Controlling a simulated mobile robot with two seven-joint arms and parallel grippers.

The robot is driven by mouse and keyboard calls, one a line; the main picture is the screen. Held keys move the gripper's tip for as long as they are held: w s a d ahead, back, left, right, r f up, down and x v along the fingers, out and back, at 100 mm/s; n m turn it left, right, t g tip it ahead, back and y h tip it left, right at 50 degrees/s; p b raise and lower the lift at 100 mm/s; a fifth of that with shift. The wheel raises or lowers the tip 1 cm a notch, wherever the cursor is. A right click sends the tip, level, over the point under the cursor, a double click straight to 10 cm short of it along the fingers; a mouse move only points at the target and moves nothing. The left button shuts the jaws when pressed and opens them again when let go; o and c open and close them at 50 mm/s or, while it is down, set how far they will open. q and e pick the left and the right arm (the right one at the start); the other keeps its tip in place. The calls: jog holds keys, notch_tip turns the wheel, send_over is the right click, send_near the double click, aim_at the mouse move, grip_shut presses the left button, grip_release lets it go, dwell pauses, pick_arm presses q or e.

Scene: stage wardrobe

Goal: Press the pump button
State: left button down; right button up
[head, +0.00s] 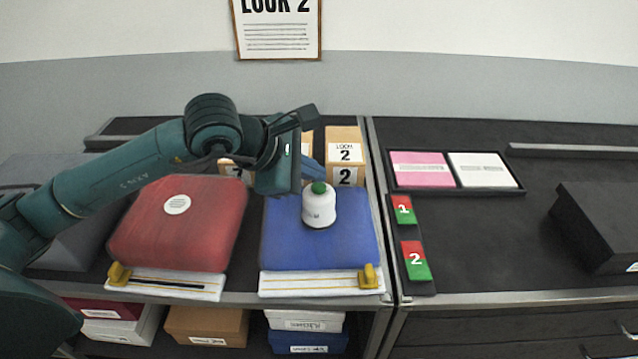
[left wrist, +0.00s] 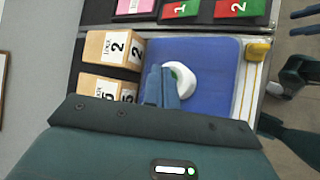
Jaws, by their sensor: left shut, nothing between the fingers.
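A white rounded pump bottle (head: 319,207) with a green button (head: 319,187) on top stands upright on a blue folded pad (head: 350,248). My left gripper (head: 311,178) is shut and empty, its blue-grey fingers pointing down close behind the button in the head view. In the left wrist view, the shut fingers (left wrist: 161,88) lie over part of the white bottle (left wrist: 185,82) and hide most of its green top. I cannot tell whether the fingertips touch the button.
A red pad (head: 190,235) lies left of the blue pad. On the right table are a tray with pink and white cards (head: 421,185), red-green number blocks (head: 415,260) and a black box (head: 600,225). The right table's middle is clear.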

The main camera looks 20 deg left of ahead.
aim_at(313, 190)
pick_arm(q)
notch_tip(313, 190, up, 6)
jog(key=shift+p, duration=1.2)
